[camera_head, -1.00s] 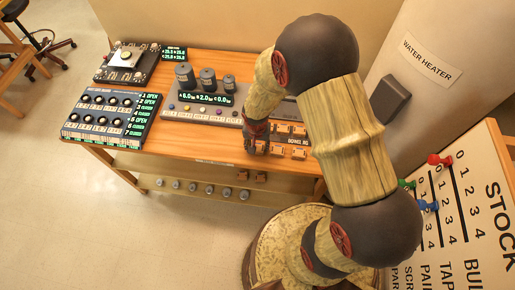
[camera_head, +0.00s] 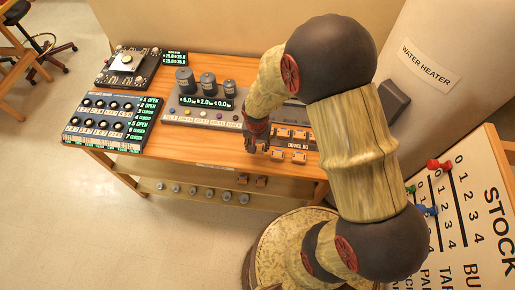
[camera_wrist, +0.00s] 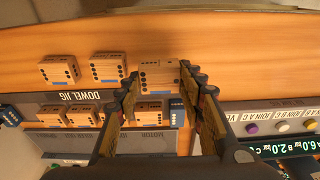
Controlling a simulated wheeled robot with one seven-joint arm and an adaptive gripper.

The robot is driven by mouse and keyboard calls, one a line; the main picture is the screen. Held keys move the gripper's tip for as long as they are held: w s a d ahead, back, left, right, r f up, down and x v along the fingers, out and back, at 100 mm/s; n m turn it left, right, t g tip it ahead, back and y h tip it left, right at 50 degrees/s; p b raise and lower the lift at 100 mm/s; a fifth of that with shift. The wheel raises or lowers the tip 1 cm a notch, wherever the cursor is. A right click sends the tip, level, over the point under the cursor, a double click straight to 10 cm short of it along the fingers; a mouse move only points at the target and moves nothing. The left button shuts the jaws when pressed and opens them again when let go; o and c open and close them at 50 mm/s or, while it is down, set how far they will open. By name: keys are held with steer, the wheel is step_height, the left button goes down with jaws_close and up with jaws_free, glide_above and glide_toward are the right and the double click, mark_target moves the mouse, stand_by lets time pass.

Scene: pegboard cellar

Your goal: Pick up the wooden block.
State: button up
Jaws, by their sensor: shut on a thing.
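My gripper (camera_wrist: 160,80) is shut on a wooden block (camera_wrist: 160,73), a small light-brown block with dark dots, which sits between the two fingertips in the wrist view. In the head view my gripper (camera_head: 254,139) is over the front right part of the wooden table, and the held block is mostly hidden there. Similar wooden blocks lie close by: one (camera_wrist: 59,70) and another (camera_wrist: 108,67) to the left in the wrist view. I cannot tell whether the held block is clear of the table.
The dowel jig (camera_wrist: 48,98) holds several more blocks beside my gripper. A grey console (camera_head: 205,116) with weights stands left of my gripper on the table (camera_head: 185,151). A switch panel (camera_head: 112,119) is farther left. A stock board (camera_head: 470,205) and water heater (camera_head: 440,60) are at right.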

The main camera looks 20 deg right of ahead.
steer(key=s+r+p, duration=0.1)
steer(key=s+r, duration=0.8)
steer(key=s, duration=0.5)
steer(key=shift+a+r, duration=0.15)
